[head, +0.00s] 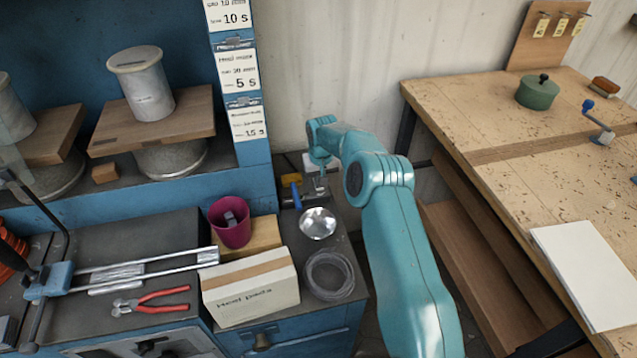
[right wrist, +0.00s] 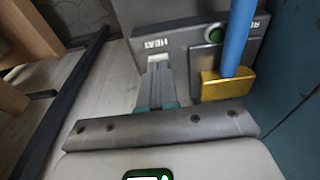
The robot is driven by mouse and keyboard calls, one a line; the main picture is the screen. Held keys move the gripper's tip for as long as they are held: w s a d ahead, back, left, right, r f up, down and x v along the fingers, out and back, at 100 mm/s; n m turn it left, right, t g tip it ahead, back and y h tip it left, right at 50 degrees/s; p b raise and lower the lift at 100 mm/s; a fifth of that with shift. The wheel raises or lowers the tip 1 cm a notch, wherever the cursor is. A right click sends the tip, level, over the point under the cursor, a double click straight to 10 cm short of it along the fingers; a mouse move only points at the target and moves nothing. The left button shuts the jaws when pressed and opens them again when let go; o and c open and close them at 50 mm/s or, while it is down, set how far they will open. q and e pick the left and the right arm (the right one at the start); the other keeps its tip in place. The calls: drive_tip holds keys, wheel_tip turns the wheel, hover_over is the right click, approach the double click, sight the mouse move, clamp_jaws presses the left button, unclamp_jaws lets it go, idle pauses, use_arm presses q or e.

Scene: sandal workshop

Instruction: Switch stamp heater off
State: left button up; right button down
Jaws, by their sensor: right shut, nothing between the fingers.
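The stamp heater is a grey box (right wrist: 185,22) in the right wrist view, with a HEAT label, a round green light (right wrist: 214,35) and part of another label at the right edge. A blue handle (right wrist: 238,38) with a brass block (right wrist: 226,86) stands in front of it. My right gripper (right wrist: 158,66) is shut and empty, its tips just below the HEAT label. Any switch there is hidden by the fingers; I cannot tell whether they touch it. In the head view the blue handle (head: 296,194) shows beside my right gripper (head: 318,190). My left gripper is not in view.
Near the heater on the blue bench stand a shiny round bowl (head: 318,223), a coil of clear line (head: 329,274), a heel pads box (head: 250,290) and a magenta cup (head: 231,224). A wooden table (head: 510,125) stands to the right, past a gap.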

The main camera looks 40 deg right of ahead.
drive_tip(key=shift+r, duration=0.15)
wheel_tip(320, 180, up, 7)
drive_tip(key=p, duration=0.3)
idle(0.3)
idle(0.3)
